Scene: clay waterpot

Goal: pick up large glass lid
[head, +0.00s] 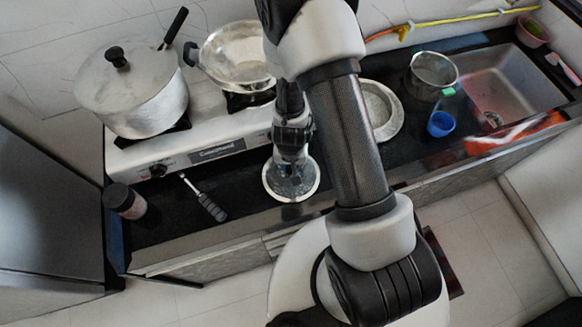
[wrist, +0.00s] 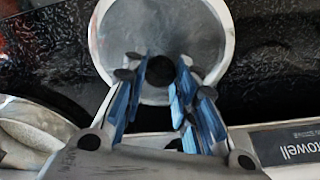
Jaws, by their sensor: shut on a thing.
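The large glass lid (head: 304,196) is a round, greyish, see-through disc with a pale rim at the counter's front edge, below the stove. In the wrist view the lid (wrist: 207,35) fills the top middle, with its dark knob (wrist: 160,70) near the fingertips. My gripper (head: 291,152) is directly over the lid. In the wrist view the blue-padded fingers of my gripper (wrist: 162,86) are shut on the lid by its knob. The fingers partly hide the knob. I cannot tell whether the lid touches the counter.
A lidded pot (head: 140,105) and a pan (head: 238,58) stand on the white stove (head: 215,148). A dark-handled utensil (head: 206,201) and a jar (head: 125,201) are left. A round dish (head: 392,128), metal pot (head: 432,76), blue cup (head: 440,124) and sink (head: 490,88) are right.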

